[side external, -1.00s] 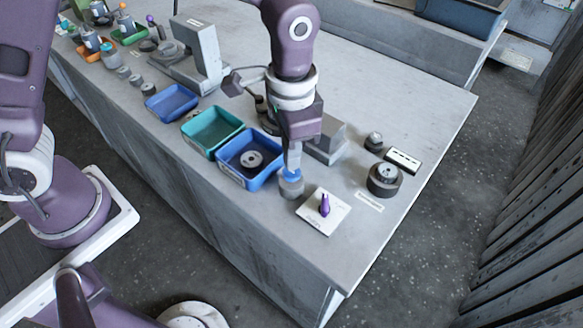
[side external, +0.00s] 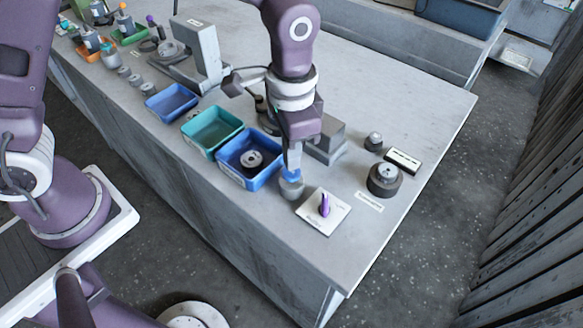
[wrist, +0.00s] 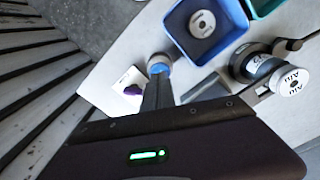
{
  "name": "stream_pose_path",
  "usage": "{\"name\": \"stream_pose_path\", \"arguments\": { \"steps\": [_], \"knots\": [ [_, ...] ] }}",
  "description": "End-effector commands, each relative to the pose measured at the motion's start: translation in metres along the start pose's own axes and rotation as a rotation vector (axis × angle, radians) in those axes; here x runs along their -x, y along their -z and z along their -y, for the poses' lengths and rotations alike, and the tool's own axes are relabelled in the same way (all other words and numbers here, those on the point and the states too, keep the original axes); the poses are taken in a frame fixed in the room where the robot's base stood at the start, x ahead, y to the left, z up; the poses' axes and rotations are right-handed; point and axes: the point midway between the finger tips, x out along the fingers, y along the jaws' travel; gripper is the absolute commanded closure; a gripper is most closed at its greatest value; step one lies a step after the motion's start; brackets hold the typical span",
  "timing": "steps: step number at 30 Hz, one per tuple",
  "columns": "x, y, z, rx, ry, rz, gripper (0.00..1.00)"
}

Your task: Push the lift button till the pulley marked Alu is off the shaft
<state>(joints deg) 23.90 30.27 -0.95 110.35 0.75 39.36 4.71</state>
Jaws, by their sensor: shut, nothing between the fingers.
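The lift button is a blue cap (side external: 291,176) on a short grey round base (side external: 291,188) near the bench's front edge. My gripper (side external: 292,166) is shut, empty and upright, with its fingertips at the blue cap. In the wrist view the fingertips (wrist: 158,80) meet the blue cap (wrist: 159,69), seemingly touching it. The pulley marked Alu (wrist: 292,82) is a pale silver disc at the right of the wrist view, at the end of a dark cylindrical unit (wrist: 252,62). I cannot tell whether it is still on the shaft. My arm mostly hides it in the side view.
A blue tray (side external: 229,172) holding a grey disc (side external: 251,159) stands left of the button, with a teal tray (side external: 196,146) beyond it. A white plate with a purple lever (side external: 324,206) is close on the right. A dark round part (side external: 384,179) stands farther right.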

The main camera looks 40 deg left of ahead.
Motion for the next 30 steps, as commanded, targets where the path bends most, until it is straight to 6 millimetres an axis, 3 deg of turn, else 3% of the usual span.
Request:
{"name": "stream_pose_path", "arguments": {
  "steps": [22,30],
  "knots": [
    [-0.030,0.000,0.000,0.000,0.000,0.001,1.00],
    [-0.026,0.000,0.000,0.000,0.000,-0.001,1.00]
  ]
}}
